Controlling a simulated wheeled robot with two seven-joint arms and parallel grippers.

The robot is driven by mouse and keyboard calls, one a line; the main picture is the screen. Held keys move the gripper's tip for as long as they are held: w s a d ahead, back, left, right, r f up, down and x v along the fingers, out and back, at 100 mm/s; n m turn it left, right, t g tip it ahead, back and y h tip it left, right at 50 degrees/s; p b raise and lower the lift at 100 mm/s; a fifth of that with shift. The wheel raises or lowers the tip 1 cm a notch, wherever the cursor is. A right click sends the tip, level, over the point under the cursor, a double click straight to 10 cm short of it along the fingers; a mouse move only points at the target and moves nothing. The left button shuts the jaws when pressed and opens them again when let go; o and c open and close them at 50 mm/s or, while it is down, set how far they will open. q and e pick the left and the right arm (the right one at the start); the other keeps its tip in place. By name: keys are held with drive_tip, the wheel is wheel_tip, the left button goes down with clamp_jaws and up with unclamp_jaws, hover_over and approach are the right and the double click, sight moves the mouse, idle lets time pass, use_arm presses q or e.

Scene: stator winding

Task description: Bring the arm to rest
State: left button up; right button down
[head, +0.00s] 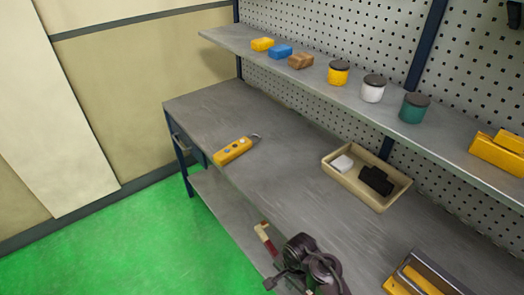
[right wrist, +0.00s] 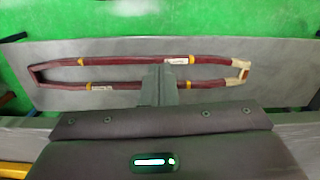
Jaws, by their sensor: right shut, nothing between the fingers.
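My right gripper (right wrist: 158,84) is shut with nothing between its fingers. In the head view dark parts of my right arm (head: 312,262) show at the bottom, over the front of the workbench. A long dark red coil (right wrist: 125,60) with yellow bands and white labels lies on a grey surface in the right wrist view. The fingertips overlap its near side in the picture; I cannot tell whether they touch. One pale coil end (head: 262,230) shows in the head view, left of my arm. My left gripper is out of view.
A yellow handheld device (head: 233,150) lies on the workbench (head: 290,165). A beige tray (head: 345,180) holds a white and a black item. A yellow-framed object (head: 425,280) stands at the lower right. Small blocks and jars line the shelf (head: 310,75) above.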

drive_tip(key=s+d+f+n+b, duration=0.15)
drive_tip(key=s+f, duration=0.25)
drive_tip(key=f, duration=0.4)
drive_tip(key=s+d+f+n+y+b, duration=0.1)
drive_tip(key=s+f+n+b, duration=0.15)
drive_tip(key=f, duration=0.55)
drive_tip(key=s+d+f+n+b, duration=0.15)
drive_tip(key=s+f, duration=0.25)
drive_tip(key=f, duration=0.4)
drive_tip(key=s+d+f+n+b, duration=0.2)
drive_tip(key=s+d+f, duration=0.1)
drive_tip(key=s+f, duration=0.2)
drive_tip(key=s+d+f+n+h+b, duration=0.1)
drive_tip(key=s+d+f+n, duration=0.1)
drive_tip(key=s+d+f, duration=0.2)
drive_tip(key=s+d+f+n+t+b, duration=0.1)
drive_tip(key=s+d+f, duration=0.3)
drive_tip(key=s+f, duration=0.4)
drive_tip(key=s+n+b, duration=0.1)
drive_tip(key=s, duration=0.2)
drive_tip(key=shift+s+f+b, duration=0.15)
drive_tip(key=shift+b, duration=0.15)
